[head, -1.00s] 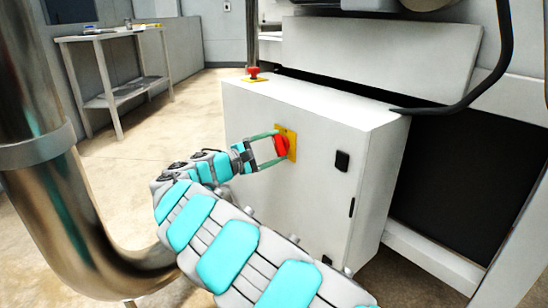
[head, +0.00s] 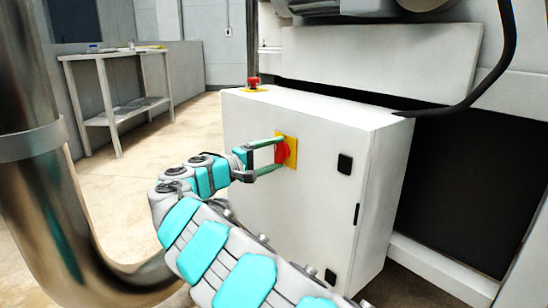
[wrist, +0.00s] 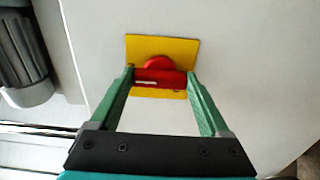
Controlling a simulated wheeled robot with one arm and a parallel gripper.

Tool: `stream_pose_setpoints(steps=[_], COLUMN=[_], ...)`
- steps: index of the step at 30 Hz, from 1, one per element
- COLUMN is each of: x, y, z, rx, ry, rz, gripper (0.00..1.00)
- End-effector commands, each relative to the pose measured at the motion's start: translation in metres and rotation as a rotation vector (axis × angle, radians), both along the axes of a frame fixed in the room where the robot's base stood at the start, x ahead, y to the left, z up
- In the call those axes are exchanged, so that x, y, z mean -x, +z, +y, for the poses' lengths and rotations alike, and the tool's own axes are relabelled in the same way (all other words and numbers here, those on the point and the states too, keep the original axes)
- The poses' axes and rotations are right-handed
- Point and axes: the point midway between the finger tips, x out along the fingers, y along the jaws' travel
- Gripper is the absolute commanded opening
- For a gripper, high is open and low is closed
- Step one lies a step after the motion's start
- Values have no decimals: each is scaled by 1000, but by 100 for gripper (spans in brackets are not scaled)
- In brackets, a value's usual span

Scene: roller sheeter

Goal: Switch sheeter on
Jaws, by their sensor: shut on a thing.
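The sheeter's switch is a red rotary knob (head: 283,153) on a yellow plate (head: 292,145), on the front face of a white control box (head: 300,215). My gripper (head: 279,153) reaches it from the left, one finger above and one below the knob, shut on it. In the wrist view the knob (wrist: 160,76) lies between the green fingertips of my gripper (wrist: 161,77), with its bar running across from finger to finger. The yellow plate (wrist: 182,50) is close behind, nearly square with the gripper. Part of the knob is hidden by the fingers.
A red emergency button (head: 253,82) on a yellow base sits on top of the box. A thick metal pipe (head: 40,200) stands at the left. A black cable (head: 490,80) hangs at the right. A table (head: 115,55) stands at the back left.

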Motion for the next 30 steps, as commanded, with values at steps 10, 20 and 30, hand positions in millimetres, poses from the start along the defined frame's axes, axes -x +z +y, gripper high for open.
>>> stream_pose_setpoints(steps=[10, 20, 30], x=[0, 0, 13], y=[-2, -1, 1], z=[-1, 0, 14], rx=[-2, -1, 0], ry=[-3, -1, 1], rz=[1, 0, -1], gripper=[81, 100, 100])
